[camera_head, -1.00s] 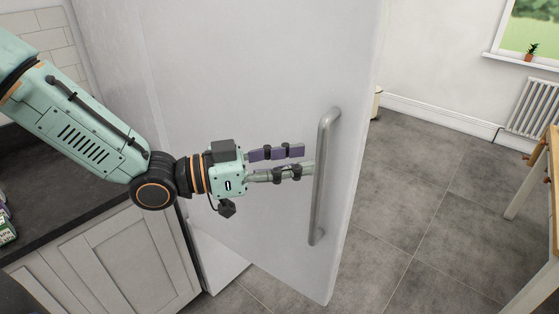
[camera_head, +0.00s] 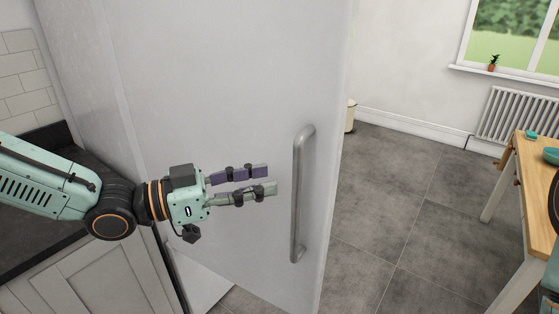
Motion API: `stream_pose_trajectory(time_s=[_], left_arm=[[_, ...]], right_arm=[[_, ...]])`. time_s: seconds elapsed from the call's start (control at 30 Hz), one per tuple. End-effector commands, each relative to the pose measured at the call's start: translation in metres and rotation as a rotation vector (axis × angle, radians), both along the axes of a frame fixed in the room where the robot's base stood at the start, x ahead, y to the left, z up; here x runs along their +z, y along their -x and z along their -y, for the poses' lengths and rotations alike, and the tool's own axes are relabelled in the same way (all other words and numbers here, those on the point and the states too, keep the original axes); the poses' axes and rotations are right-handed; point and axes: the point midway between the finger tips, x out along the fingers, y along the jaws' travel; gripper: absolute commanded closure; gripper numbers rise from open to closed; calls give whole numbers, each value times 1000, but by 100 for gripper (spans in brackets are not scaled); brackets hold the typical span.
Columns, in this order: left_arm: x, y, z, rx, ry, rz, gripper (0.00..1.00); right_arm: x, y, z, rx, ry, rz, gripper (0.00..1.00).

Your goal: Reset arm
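A tall white door (camera_head: 230,90) stands swung open in the middle of the view. It carries a long grey vertical bar handle (camera_head: 298,200) near its free edge. My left gripper (camera_head: 272,180) comes in from the left in front of the door. Its two fingers, one purple and one grey-green, point right with a gap between them. The fingertips are a little left of the handle, apart from it, and hold nothing. My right gripper is not in view; only a dark part, likely of my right arm, shows at the right edge.
A dark worktop (camera_head: 30,240) over a white cupboard (camera_head: 110,285) is at the left, under my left arm. A wooden table (camera_head: 535,185) stands at the right. Beyond the door are open grey floor tiles (camera_head: 400,190), a bin (camera_head: 350,116) and a radiator (camera_head: 515,115).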

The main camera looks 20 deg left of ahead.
Motion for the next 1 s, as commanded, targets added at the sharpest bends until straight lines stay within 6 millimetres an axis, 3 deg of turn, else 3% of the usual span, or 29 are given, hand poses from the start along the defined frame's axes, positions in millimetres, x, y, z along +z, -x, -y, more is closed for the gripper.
stream_pose_trajectory(time_s=[0.17, 0.37, 0.47, 0.67, 0.8, 0.87, 1.0], left_arm=[[-1, -5, -4, 29, 11, -20, 62], [-14, -27, -20, 198, 101, -204, 62], [-50, -31, -24, 286, 109, -354, 62], [-159, -15, -32, 473, 48, -684, 62], [-245, 21, -39, 606, -49, -910, 62], [-279, 40, -43, 658, -99, -995, 62], [-353, 95, -52, 767, -242, -1171, 62]], right_arm=[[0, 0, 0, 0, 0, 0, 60], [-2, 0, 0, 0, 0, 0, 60], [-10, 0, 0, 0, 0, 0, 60], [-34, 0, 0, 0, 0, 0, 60], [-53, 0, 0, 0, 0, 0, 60], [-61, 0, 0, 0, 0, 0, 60], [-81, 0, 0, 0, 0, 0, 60]])
